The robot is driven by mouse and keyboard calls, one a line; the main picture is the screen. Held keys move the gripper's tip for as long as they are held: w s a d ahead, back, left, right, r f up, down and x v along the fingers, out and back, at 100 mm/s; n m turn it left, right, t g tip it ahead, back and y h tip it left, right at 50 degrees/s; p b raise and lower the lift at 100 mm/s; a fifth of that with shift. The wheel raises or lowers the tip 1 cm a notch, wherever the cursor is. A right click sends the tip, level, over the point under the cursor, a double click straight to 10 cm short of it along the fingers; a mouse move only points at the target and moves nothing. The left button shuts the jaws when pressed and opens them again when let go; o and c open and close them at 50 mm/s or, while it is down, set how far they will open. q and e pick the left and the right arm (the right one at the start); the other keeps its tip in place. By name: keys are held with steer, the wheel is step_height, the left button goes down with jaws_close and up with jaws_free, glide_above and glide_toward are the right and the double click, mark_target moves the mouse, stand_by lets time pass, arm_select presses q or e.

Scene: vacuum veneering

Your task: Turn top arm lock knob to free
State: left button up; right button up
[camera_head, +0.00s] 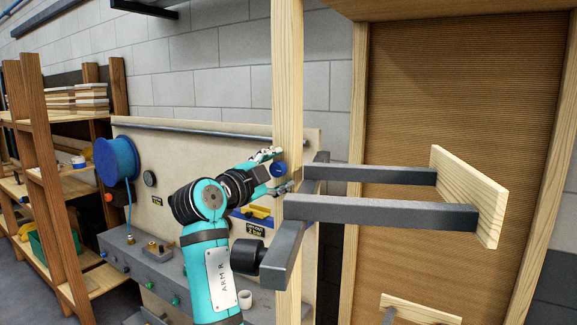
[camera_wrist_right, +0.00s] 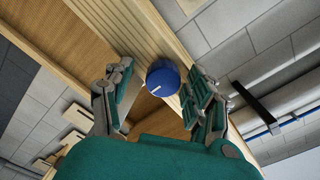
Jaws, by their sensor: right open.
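The blue lock knob (camera_head: 278,170) sits on the side of the tall wooden post (camera_head: 287,75), near the grey arm bars. In the right wrist view the knob (camera_wrist_right: 162,79) is round and blue, with a small white pointer line on its face. My right gripper (camera_head: 276,172) is open at the post, with one finger above the knob and one below. In the right wrist view the two fingers (camera_wrist_right: 160,76) stand on either side of the knob, and gaps show between them and it. My left gripper is not in view.
Two grey bars (camera_head: 385,212) reach right to a wooden board (camera_head: 470,195). A black knob (camera_head: 247,256) sits lower, beside my right arm. A backboard (camera_head: 165,200) with a blue hose reel (camera_head: 116,158) stands behind. Wooden shelves (camera_head: 40,150) are at left.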

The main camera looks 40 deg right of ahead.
steer(key=shift+a, duration=0.2)
steer(key=shift+a+r, duration=0.1)
steer(key=shift+a, duration=0.1)
steer(key=shift+c, duration=0.2)
steer(key=c, duration=0.5)
steer(key=shift+d, duration=0.1)
steer(key=c, duration=0.6)
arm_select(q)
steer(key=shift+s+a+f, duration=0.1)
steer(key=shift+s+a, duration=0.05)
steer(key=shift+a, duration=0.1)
